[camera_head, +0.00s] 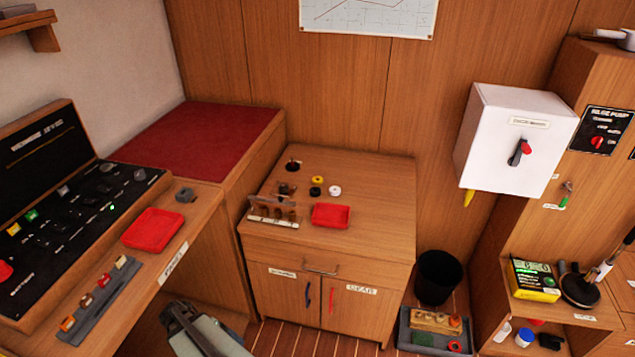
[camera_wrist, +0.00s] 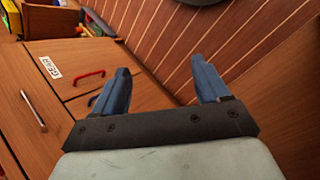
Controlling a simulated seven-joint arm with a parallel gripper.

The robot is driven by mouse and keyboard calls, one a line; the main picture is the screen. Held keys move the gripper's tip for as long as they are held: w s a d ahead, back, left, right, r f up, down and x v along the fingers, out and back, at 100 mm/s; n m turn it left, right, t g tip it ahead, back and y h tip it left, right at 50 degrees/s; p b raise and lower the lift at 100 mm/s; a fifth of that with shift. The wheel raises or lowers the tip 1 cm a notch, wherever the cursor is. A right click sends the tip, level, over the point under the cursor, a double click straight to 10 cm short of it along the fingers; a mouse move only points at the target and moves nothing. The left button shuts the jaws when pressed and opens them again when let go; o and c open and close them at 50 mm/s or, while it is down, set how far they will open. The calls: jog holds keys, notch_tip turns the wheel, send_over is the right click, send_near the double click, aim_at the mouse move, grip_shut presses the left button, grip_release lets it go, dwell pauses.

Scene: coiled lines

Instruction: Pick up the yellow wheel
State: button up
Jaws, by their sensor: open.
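The yellow wheel (camera_head: 318,180) is a small disc on top of the wooden cabinet (camera_head: 380,205) in the head view. A black wheel (camera_head: 315,191) lies just in front of it and a white wheel (camera_head: 334,190) lies to its right. My gripper (camera_wrist: 160,72) is open in the wrist view, with two blue fingers apart and nothing between them. It is low in front of the cabinet, well away from the wheel. The wrist view shows cabinet doors and floor, and the wheel is not visible there.
Another red tray (camera_head: 153,230) lies on the left desk beside a control panel. A black bin (camera_head: 438,277) stands on the floor at right. The cabinet top's right side is clear.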

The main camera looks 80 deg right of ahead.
jog(key=s+d+r+m, duration=0.45)
jog(key=d+r, duration=0.55)
jog(key=d, duration=0.5)
jog(key=s+d+r+m, duration=0.45)
jog(key=d+r, duration=0.55)
jog(key=d, duration=0.4)
jog(key=s+d+r+m, duration=0.5)
jog(key=d+r, duration=0.4)
jog(key=d, duration=0.6)
jog(key=n+t+h, duration=0.2)
jog(key=t+h, duration=0.1)
jog(key=t, duration=0.3)
send_over(318, 181)
jog(key=w+a, duration=0.1)
jog(key=w, duration=0.1)
notch_tip(318, 181, down, 5)
jog(key=shift+a+f, duration=0.1)
jog(key=shift+a, duration=0.05)
jog(key=shift+s+x, duration=0.15)
jog(key=shift+x, duration=1.2)
jog(key=shift+s+x, duration=0.15)
jog(key=shift+x, duration=1.2)
jog(key=shift+a, duration=0.1)
